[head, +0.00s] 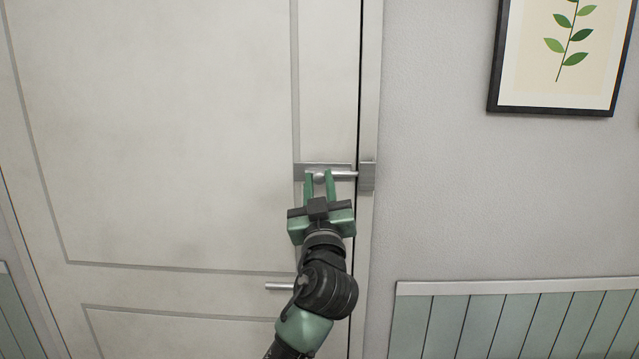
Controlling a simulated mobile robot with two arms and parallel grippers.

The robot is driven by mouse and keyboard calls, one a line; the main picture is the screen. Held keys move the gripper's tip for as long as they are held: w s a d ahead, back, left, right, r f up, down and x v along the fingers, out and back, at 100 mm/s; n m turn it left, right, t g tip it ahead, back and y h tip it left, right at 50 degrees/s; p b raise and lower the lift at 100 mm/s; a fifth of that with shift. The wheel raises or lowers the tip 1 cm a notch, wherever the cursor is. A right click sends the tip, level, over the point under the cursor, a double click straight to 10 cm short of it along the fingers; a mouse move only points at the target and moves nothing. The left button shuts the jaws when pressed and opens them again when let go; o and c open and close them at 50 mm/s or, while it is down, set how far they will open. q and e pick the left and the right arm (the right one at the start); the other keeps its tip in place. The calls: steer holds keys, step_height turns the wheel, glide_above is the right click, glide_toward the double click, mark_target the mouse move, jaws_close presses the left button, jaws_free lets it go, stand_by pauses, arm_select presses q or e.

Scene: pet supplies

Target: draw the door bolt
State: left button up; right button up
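The door bolt (344,174) is a silver rod on a metal plate (300,171) at the door's right edge. The rod runs right, across the dark door gap, to the metal keeper (367,177) on the frame. My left gripper (319,178) is at the bolt, its two green fingers pointing up, one on each side of the bolt's small grey knob (319,177). The fingers are apart with the knob between them; whether they press on it is too small to tell. They hide part of the plate and rod. My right gripper is not in view.
The pale panelled door (170,130) stands in its frame, seemingly closed. A silver door handle (279,286) sticks out below the bolt, beside my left arm. A framed leaf picture (560,55) hangs on the wall at the right, above green panelling (510,325).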

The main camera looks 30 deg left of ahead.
arm_select(q)
jaws_close()
stand_by(0.9)
